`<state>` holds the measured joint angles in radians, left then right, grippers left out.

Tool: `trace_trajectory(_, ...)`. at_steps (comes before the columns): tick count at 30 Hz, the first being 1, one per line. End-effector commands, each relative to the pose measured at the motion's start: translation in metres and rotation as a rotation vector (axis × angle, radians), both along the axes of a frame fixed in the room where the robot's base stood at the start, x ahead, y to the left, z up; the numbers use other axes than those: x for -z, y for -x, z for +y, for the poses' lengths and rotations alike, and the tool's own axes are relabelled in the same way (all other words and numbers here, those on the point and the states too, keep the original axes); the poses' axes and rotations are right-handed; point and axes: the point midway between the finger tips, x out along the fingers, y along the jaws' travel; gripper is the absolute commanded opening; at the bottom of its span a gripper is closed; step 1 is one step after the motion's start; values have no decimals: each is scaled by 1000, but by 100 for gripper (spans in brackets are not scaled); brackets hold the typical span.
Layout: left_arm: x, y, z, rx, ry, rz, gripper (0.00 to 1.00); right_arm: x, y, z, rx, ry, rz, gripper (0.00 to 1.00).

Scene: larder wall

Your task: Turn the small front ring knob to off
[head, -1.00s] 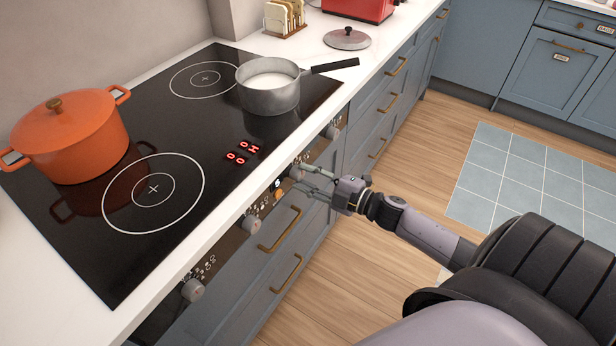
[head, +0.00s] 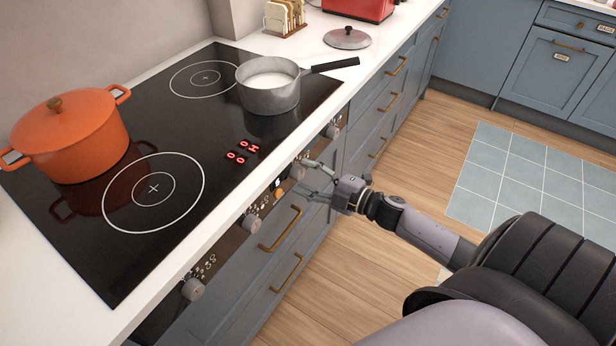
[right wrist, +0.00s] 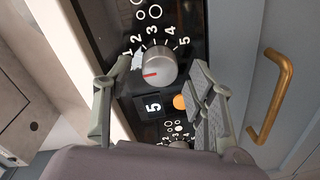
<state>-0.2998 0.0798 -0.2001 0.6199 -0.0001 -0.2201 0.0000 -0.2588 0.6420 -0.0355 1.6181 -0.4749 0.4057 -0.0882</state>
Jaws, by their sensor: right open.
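The grey control knob (right wrist: 158,64) is in the middle of the right wrist view, with the numbers 1 to 5 around its top. Its red mark points left, below the 1. A white 5 (right wrist: 153,106) and an orange light (right wrist: 179,102) show below it. In the head view this knob (head: 297,170) is on the black front panel, just left of the gripper. My right gripper (head: 304,179) is open, its fingers on either side of the knob and seemingly clear of it; they also show in the right wrist view (right wrist: 163,74). My left gripper is out of view.
Other knobs (head: 251,223) line the panel, with drawer handles (head: 279,229) below. The black hob (head: 226,205) carries an orange pot (head: 70,140) and a saucepan (head: 268,94) of white liquid. Its red display (head: 242,152) shows zeros and an H. Open floor lies to the right.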

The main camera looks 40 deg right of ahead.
Motion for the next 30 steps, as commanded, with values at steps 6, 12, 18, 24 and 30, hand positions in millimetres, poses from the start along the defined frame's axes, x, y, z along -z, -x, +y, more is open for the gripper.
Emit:
trace_trajectory(6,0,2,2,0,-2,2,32,0,1,-1,0,0,0,51)
trace_trajectory(12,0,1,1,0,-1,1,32,0,21,-9,1,0,4,51)
trace_trajectory(18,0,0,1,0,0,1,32,-1,61,-27,1,-1,6,51)
trace_trajectory(24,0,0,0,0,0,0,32,-3,94,-41,1,-1,4,51)
trace_trajectory(30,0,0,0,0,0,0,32,-5,108,-48,0,1,1,51)
